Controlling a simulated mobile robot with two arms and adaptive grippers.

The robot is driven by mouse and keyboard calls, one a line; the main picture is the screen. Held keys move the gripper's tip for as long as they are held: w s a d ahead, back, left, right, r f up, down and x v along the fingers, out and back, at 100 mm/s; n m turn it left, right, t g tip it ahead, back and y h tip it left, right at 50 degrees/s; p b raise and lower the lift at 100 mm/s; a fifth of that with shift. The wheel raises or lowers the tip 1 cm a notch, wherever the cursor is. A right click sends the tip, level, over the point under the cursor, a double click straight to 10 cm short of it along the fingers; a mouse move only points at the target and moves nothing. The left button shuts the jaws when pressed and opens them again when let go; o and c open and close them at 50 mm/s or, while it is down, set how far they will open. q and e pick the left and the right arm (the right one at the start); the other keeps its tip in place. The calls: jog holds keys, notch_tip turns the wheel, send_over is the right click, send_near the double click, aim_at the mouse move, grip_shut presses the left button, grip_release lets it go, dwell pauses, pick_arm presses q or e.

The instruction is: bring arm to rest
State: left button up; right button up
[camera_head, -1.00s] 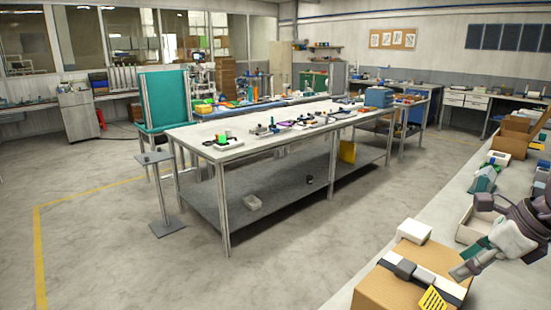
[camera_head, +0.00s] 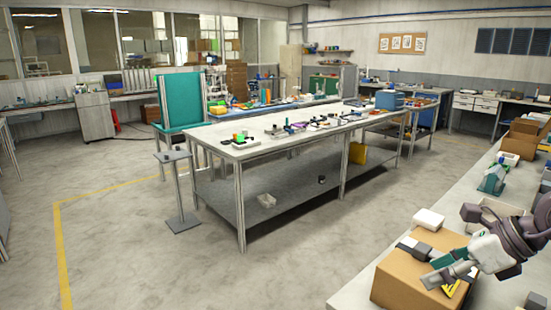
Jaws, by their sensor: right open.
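My right gripper (camera_head: 452,275) comes in from the right edge of the head view. Its grey fingers point left, in front of the cardboard box (camera_head: 400,284) on the near right bench. The jaws are open and I see nothing held. The box has a dark strap and a yellow label. I cannot tell whether the fingers touch the box. My left gripper is not in view.
The near bench (camera_head: 352,296) carries a white block (camera_head: 429,219), a teal-and-grey device (camera_head: 494,178) and open boxes around the right arm. A long workbench (camera_head: 222,134) with small parts stands mid-room. Bare floor (camera_head: 140,235) lies at left.

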jog(key=a+r+m+t+y, duration=0.25)
jog(key=a+y, duration=0.35)
jog(key=a, duration=0.3)
jog(key=a+r+m+t+y, duration=0.1)
jog(key=a+r+m+y, duration=0.15)
jog(key=a+y, duration=0.4)
jog(key=w+d+f+m+t+h, duration=0.1)
jog(key=d+f+m+t+h, duration=0.45)
jog(key=m, duration=0.75)
jog(key=w+d+f+m+t+h, duration=0.1)
jog(key=d+f+m+t+h, duration=0.15)
jog(key=m+t+h, duration=0.65)
jog(key=s+d+f+m+g+h, duration=0.1)
jog(key=s+f+m+g+h, duration=0.1)
jog(key=f+m+g+h, duration=0.3)
jog(key=s+d+f+m+g+h, duration=0.1)
jog(key=s+f+m+g, duration=0.2)
jog(key=f+m, duration=0.35)
jog(key=s+a+f+m+g+y, duration=0.1)
jog(key=s+a+f+m+g, duration=0.1)
jog(key=s+f+g, duration=0.55)
jog(key=s+a+f+m+g+y, duration=0.15)
jog(key=s+f+g, duration=0.25)
jog(key=s+f, duration=0.7)
notch_tip(320, 180, down, 22)
jog(key=s, duration=0.3)
jog(key=s+d+f+g+h, duration=0.1)
jog(key=s+d+f+g, duration=0.1)
jog(key=s+f, duration=1.5)
jog(key=shift+d+f, duration=0.4)
